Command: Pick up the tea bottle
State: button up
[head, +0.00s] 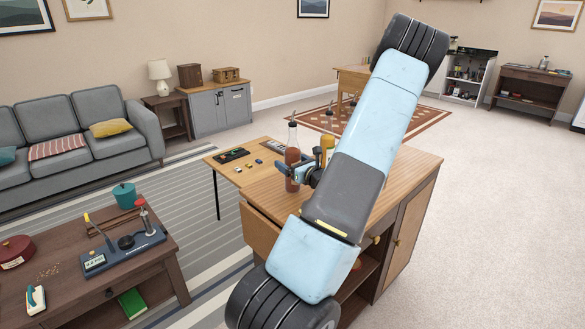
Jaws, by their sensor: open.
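A tall clear bottle of reddish-brown liquid with a dark cap, likely the tea bottle (292,155), stands upright on the wooden cabinet top (385,165). My gripper (297,172) is open at the bottle's right side, at about mid-height. Its fingers overlap the bottle's edge in the head view; whether they touch or straddle it cannot be told. My arm hides part of the cabinet top.
A yellow bottle (327,148) stands just right of my gripper, partly behind my arm. Small items and a black tray (231,156) lie on the lower wooden table to the left. A dark coffee table (150,265) holds several things at lower left. Carpet at right is clear.

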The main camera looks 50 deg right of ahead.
jog(key=shift+w+d, duration=0.1)
jog(key=shift+w, duration=0.5)
jog(key=c, duration=1.7)
